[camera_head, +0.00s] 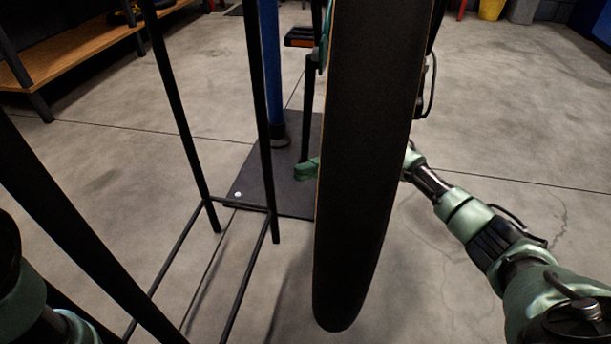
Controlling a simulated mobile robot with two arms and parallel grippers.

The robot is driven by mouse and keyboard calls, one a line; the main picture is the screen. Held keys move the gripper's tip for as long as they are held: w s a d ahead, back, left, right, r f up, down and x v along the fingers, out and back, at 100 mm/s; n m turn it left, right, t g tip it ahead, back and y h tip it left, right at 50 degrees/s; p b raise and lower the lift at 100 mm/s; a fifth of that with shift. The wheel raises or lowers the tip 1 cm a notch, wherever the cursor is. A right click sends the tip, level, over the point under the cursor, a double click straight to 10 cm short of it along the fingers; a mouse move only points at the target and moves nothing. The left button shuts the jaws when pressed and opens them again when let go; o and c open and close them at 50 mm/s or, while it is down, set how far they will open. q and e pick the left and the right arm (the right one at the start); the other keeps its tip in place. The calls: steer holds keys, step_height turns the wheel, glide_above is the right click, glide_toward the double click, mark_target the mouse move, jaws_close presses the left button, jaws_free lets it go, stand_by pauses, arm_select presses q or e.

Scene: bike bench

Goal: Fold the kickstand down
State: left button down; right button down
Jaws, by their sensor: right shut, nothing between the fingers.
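The bike's black tyre (368,150) fills the middle of the view, seen nearly end-on. Just left of it a thin black bar (308,105), which looks like the kickstand, hangs almost straight down below the pedal (300,38). My right arm comes in from the right and passes behind the tyre. My right gripper (305,169), green, shows left of the tyre by the bar's lower end. It is shut and empty; I cannot tell whether it touches the bar. Part of my left arm shows at the lower left, but its gripper is outside the view.
A blue post (271,70) stands on a dark base plate (245,185) behind the bar. A black metal frame (183,125) stands on the left, close to the tyre. A wooden shelf (80,50) is at the back left. The concrete floor at the right is mostly clear.

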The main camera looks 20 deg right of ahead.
mark_target(306, 121)
steer(key=w+d+f+n+h+b, duration=0.2)
steer(key=w+d+n+h+b, duration=0.1)
steer(key=w+h, duration=0.1)
steer(key=shift+w+d+n+t, duration=0.3)
steer(key=shift+w+n, duration=0.1)
steer(key=shift+w, duration=0.2)
steer(key=shift+s, duration=0.1)
stand_by(0.4)
